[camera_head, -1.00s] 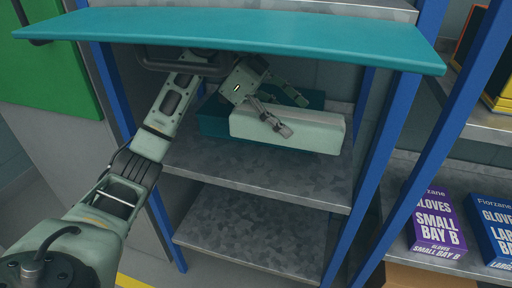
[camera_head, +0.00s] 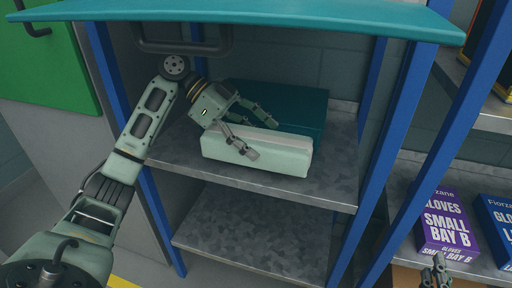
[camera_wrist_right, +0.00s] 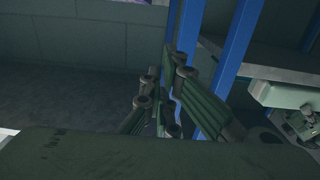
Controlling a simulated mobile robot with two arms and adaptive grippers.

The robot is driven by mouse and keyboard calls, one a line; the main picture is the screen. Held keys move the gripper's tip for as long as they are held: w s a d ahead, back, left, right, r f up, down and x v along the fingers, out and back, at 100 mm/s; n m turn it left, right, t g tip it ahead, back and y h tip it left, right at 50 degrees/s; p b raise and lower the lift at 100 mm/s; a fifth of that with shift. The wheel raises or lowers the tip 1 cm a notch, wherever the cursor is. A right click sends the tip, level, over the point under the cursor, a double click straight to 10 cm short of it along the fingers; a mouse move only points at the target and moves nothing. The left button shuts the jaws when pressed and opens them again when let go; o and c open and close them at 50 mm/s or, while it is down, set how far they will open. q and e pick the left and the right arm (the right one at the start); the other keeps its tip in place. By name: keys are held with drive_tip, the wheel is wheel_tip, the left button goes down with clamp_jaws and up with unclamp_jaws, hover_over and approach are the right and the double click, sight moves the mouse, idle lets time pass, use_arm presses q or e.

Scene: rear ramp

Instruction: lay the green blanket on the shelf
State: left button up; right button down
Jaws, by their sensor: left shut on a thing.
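The green blanket (camera_head: 270,157) is a pale green folded block at the middle shelf (camera_head: 330,185), near its front edge. I cannot tell whether its underside touches the shelf. My left gripper (camera_head: 262,137) is shut on it from the left, with fingers over its top and front. The blanket also shows at the right of the right wrist view (camera_wrist_right: 280,95), beside my left gripper (camera_wrist_right: 306,125). My right gripper (camera_head: 437,270) is at the lower right in the head view, in front of the glove boxes. Its fingers fill the middle of the right wrist view (camera_wrist_right: 165,105); their opening is unclear.
A dark teal folded block (camera_head: 290,103) lies behind the blanket on the same shelf. Blue posts (camera_head: 385,135) flank the bay, and a teal board (camera_head: 240,18) crosses above. A purple glove box (camera_head: 447,222) and a blue one (camera_head: 495,230) stand to the right. The lower shelf (camera_head: 255,235) is bare.

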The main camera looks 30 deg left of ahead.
use_arm(q)
drive_tip(key=shift+f, duration=0.75)
use_arm(e)
drive_tip(key=shift+a+r+t+y, duration=0.2)
drive_tip(key=shift+r+t, duration=0.25)
drive_tip(key=shift+r, duration=0.45)
drive_tip(key=shift+a+r+t+y, duration=0.1)
drive_tip(key=shift+r+t+y, duration=0.1)
drive_tip(key=shift+r+t, duration=0.45)
drive_tip(key=shift+r, duration=0.2)
use_arm(q)
drive_tip(key=o, duration=1.6)
drive_tip(key=shift+f, duration=0.15)
drive_tip(key=shift+o, duration=0.2)
drive_tip(key=p+v, duration=0.1)
drive_tip(key=v, duration=0.6)
drive_tip(key=shift+d+p, duration=0.1)
drive_tip(key=shift+p, duration=0.2)
drive_tip(key=shift+a+r, duration=0.25)
use_arm(e)
wheel_tip(320, 180, down, 10)
drive_tip(key=s+d+g+h, duration=0.1)
drive_tip(key=s+d+g, duration=0.1)
drive_tip(key=g, duration=0.4)
drive_tip(key=shift+h, duration=0.4)
